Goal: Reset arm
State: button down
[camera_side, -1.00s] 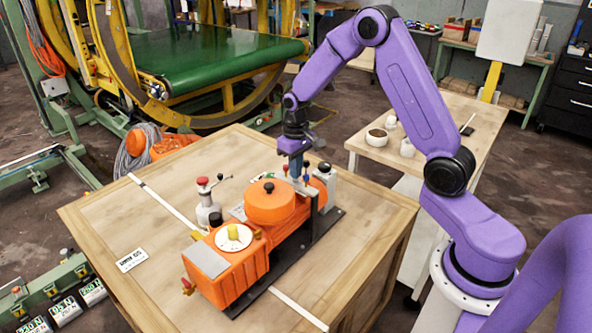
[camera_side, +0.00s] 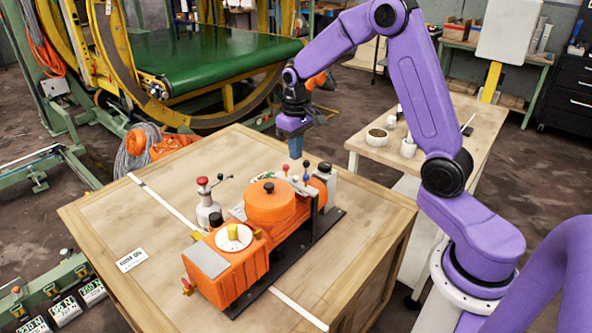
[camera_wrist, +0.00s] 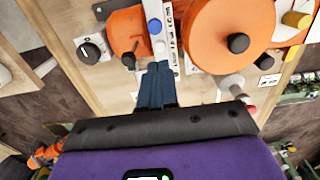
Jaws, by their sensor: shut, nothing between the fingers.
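My gripper (camera_side: 295,147) is shut and empty. It hangs in the air above the far end of the orange machine (camera_side: 228,270), clear of its small levers (camera_side: 296,172). In the wrist view, the closed blue fingers of my gripper (camera_wrist: 156,72) point toward a blue knob (camera_wrist: 155,27) on the machine. The round orange housing (camera_side: 270,203) with a black knob stands in the machine's middle; it also shows in the wrist view (camera_wrist: 215,35). The machine rests on a dark base plate on the wooden crate (camera_side: 130,215).
A red-topped grey fitting (camera_side: 208,210) stands left of the machine. A side table (camera_side: 455,120) with a white bowl (camera_side: 377,137) and cups is behind right. The ring machine with a green belt (camera_side: 210,58) stands behind. The air around my gripper is free.

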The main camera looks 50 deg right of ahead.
jog(key=shift+r, duration=0.45)
jog(key=s+a+r+n, duration=0.4)
jog(key=s+a+n, duration=0.2)
jog(key=s+a, duration=0.75)
jog(key=s+d+n, duration=0.1)
jog(key=s+n, duration=0.5)
jog(key=s, duration=1.3)
jog(key=shift+r+n, duration=0.3)
jog(key=shift+r, duration=0.1)
jog(key=shift+d, duration=0.1)
